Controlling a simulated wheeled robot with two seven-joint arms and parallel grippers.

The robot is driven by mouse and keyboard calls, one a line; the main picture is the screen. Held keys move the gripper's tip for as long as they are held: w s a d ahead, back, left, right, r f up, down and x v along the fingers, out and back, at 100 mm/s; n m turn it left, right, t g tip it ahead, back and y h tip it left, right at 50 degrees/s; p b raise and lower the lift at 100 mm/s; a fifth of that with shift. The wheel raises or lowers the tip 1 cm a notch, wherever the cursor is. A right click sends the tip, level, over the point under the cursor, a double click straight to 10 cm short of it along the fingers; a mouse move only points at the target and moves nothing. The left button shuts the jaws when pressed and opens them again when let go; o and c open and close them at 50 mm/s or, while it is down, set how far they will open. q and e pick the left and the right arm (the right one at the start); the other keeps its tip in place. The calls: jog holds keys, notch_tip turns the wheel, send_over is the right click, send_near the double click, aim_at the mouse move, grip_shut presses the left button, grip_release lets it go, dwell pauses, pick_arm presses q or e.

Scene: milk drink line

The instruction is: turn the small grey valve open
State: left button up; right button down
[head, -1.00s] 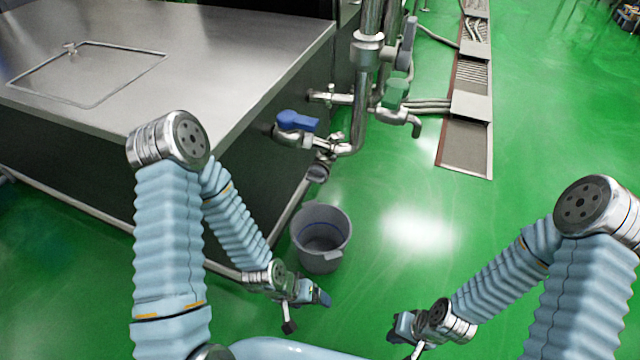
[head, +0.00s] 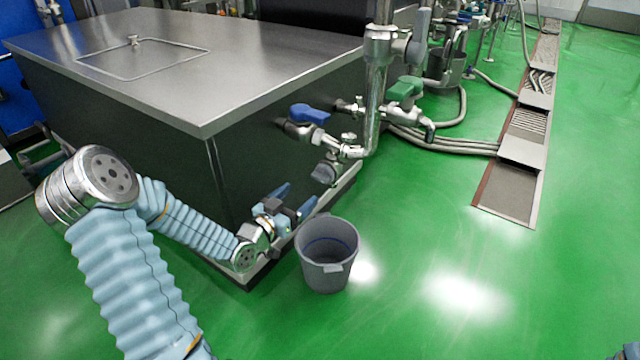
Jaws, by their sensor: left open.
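Low on the pipework at the tank's corner is a small dark grey valve handle (head: 325,173), below the steel elbow. A smaller metallic knob (head: 348,137) stands on the pipe just above it. I cannot tell for sure which is the small grey valve, nor its open or shut position. My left gripper (head: 293,199) is open and empty, its two blue fingers pointing up and right. In the picture it is left of and below both, apart from them. Only a small dark piece, likely of my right gripper (head: 630,351), shows at the bottom right corner.
A grey bucket (head: 327,262) stands on the floor right beside my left gripper. A blue-handled valve (head: 310,113), a green-handled valve (head: 405,88) and a large grey lever (head: 420,36) are on the pipes near the steel tank (head: 200,90).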

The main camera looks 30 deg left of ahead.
aim_at(318, 179)
pick_arm(q)
jog(key=w, duration=0.9)
jog(key=shift+d, duration=0.3)
jog(key=shift+c, duration=0.3)
jog(key=c, duration=0.9)
